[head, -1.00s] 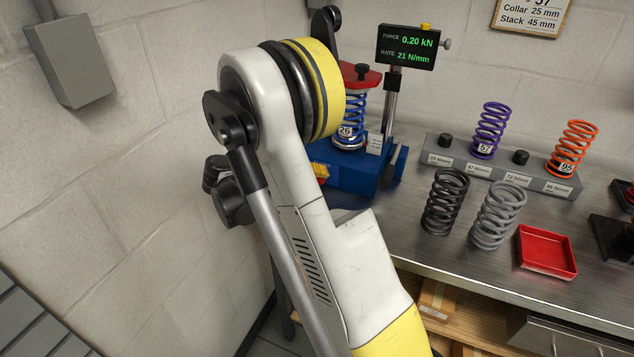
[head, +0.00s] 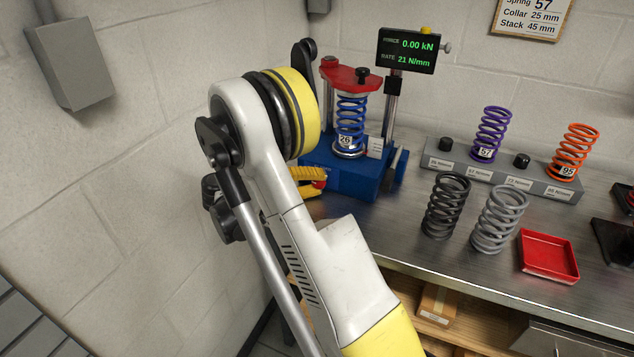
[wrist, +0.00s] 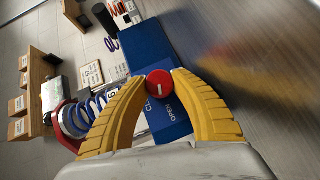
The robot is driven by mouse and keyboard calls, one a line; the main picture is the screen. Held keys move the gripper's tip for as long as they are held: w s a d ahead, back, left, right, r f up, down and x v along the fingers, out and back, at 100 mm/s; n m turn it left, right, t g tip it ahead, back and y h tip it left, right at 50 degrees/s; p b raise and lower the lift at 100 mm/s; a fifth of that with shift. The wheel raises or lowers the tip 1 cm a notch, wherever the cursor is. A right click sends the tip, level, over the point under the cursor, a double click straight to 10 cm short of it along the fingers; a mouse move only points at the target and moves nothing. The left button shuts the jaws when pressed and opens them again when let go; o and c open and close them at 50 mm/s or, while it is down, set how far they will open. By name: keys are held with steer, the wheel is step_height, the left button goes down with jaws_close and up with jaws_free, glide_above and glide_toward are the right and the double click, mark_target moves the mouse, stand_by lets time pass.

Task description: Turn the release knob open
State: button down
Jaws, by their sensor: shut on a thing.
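The release knob (wrist: 159,84) is small, round and red with a white mark. It sits on the blue base of the spring tester (head: 350,180), whose label (wrist: 168,115) shows OPEN and part of another word. My gripper (wrist: 160,78) is shut on the knob, with a yellow finger on each side. A blue spring (head: 350,122) marked 26 stands on the tester under a red top plate (head: 350,77). The display (head: 405,50) reads 0.00 kN and 21 N/mm.
A grey rack (head: 435,150) holds a purple spring (head: 491,130) and an orange spring (head: 575,150). A black spring (head: 446,205), a grey spring (head: 499,218) and a red tray (head: 548,256) are on the bench. A grey wall box (head: 70,65) is at left.

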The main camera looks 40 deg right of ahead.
steer(key=c, duration=1)
jaws_free()
